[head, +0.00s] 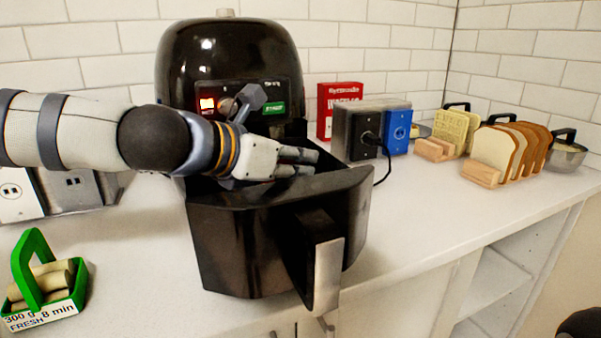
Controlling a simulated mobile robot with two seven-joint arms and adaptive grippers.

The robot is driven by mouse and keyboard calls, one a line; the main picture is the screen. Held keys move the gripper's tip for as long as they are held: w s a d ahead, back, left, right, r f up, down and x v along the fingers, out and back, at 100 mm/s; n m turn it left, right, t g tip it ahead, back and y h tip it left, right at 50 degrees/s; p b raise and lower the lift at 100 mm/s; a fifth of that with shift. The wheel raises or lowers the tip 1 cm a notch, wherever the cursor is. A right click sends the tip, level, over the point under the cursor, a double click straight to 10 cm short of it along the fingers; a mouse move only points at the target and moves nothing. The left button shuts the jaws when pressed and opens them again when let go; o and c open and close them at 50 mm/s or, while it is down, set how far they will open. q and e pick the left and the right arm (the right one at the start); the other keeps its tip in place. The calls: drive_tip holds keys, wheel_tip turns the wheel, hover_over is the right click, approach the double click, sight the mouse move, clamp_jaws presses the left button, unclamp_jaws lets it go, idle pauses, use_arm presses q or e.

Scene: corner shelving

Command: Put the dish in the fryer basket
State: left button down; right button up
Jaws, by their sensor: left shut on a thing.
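The black air fryer (230,60) stands against the tiled wall, and its basket (240,225) is pulled out towards me. The basket has a silver-fronted handle (327,275). My left gripper (300,162) reaches in from the left and is over the basket opening, close to the inside of its far rim. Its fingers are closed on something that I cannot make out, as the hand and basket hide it. A green carrier with a handle (38,275), labelled "300 g 8 min FRESH", holds pale pieces at the lower left. My right gripper is not in view.
Behind and right of the basket are a red box (338,108) and an outlet box with a blue side (397,132) and a black cord. Racks of waffles (452,130) and bread slices (497,150) stand further right. The counter's right front is clear.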

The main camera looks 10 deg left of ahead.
use_arm(q)
drive_tip(key=c, duration=2.2)
unclamp_jaws()
drive_tip(key=shift+f, duration=0.25)
drive_tip(key=o, duration=0.4)
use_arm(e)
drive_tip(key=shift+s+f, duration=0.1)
use_arm(q)
drive_tip(key=shift+r, duration=0.25)
drive_tip(key=p+v, duration=0.4)
drive_tip(key=v, duration=0.8)
drive_tip(key=shift+f, duration=0.15)
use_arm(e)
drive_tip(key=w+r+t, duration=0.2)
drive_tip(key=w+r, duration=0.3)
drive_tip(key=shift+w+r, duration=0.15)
